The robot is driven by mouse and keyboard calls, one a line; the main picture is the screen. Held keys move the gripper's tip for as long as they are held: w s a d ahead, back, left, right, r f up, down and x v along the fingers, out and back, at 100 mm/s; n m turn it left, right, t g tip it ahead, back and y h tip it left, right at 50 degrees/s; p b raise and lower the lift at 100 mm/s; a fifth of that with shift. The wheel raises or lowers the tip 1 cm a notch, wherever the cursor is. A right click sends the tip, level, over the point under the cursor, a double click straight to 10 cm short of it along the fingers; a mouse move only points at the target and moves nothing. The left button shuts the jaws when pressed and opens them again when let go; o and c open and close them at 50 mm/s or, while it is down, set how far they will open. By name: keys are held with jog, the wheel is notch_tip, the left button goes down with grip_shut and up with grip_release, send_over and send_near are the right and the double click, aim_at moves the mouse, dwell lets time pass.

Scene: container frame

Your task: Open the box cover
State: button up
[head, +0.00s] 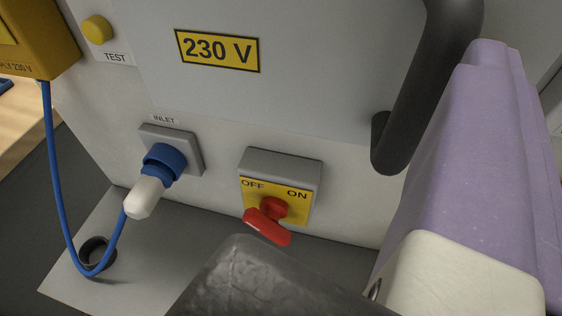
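The box cover (290,100) is a flat light-grey panel with a yellow "230 V" label (217,50). It appears flush with the front of the box (345,215). A thick black bar handle (425,90) stands out from the cover at the upper right. A purple and cream part, which looks like my gripper (485,150), fills the right side. Its far end is close beside the handle and overlaps its edge in the picture. I cannot tell whether they touch. I cannot make out two separate fingertips, so its opening is unclear.
Below the cover are a switch (280,185) with a red knob (268,220) and an inlet with a blue and white plug (155,180). A blue cable (58,190) hangs in a loop at left from a yellow box (45,30). A dark grey form (270,285) blocks the bottom.

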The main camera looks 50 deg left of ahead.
aim_at(416, 116)
notch_tip(416, 116, down, 4)
jog(key=s+a+y, duration=0.1)
jog(key=s+a, duration=0.1)
jog(key=s, duration=0.1)
jog(key=shift+n+y, duration=0.3)
jog(key=b+x, duration=0.1)
jog(key=x, duration=0.7)
jog(key=shift+r, duration=0.1)
jog(key=shift+s, duration=0.1)
grip_shut()
